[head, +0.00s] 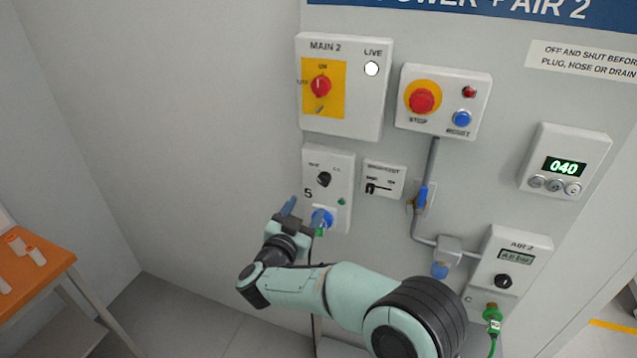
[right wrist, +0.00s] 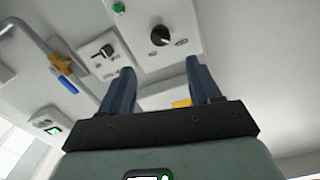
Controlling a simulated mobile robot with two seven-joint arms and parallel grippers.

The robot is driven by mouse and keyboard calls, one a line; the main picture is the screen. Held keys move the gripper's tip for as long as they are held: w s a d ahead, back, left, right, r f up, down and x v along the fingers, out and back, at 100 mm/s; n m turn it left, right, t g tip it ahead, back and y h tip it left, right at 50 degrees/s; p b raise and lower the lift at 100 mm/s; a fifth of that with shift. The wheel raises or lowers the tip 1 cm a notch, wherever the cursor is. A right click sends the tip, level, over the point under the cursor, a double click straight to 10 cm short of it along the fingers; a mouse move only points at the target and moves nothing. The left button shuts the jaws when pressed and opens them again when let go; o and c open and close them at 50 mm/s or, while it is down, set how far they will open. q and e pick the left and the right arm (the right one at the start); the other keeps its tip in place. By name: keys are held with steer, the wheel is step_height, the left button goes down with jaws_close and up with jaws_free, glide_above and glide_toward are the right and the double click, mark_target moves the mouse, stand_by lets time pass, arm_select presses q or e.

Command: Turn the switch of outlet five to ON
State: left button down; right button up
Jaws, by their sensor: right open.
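The outlet five box (head: 343,165) is a white wall panel marked 5, with a black rotary switch (head: 324,179), a green lamp and a blue socket (head: 322,218) below. The switch also shows in the right wrist view (right wrist: 160,35), beyond the fingertips. Its exact pointer direction is too small to read surely. My right gripper (head: 288,208) is just left of the socket, lower than the switch. In the right wrist view the open gripper (right wrist: 160,66) has two dark blue fingers apart with nothing between them. My left gripper is not in view.
The MAIN 2 box (head: 312,124) with a red knob is above. A small lever switch box (head: 397,183) and a blue-handled valve (head: 421,197) on a pipe are to the right. An orange table (head: 45,275) stands at the lower left.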

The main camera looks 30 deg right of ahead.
mark_target(322, 183)
steer(key=p+x, duration=0.2)
steer(key=x, duration=0.9)
steer(key=shift+a+r, duration=0.1)
steer(key=shift+w+d, duration=0.3)
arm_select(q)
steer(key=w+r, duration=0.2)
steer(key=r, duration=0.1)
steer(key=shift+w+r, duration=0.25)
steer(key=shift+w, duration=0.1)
arm_select(e)
steer(key=shift+c, duration=0.3)
steer(key=c, duration=1)
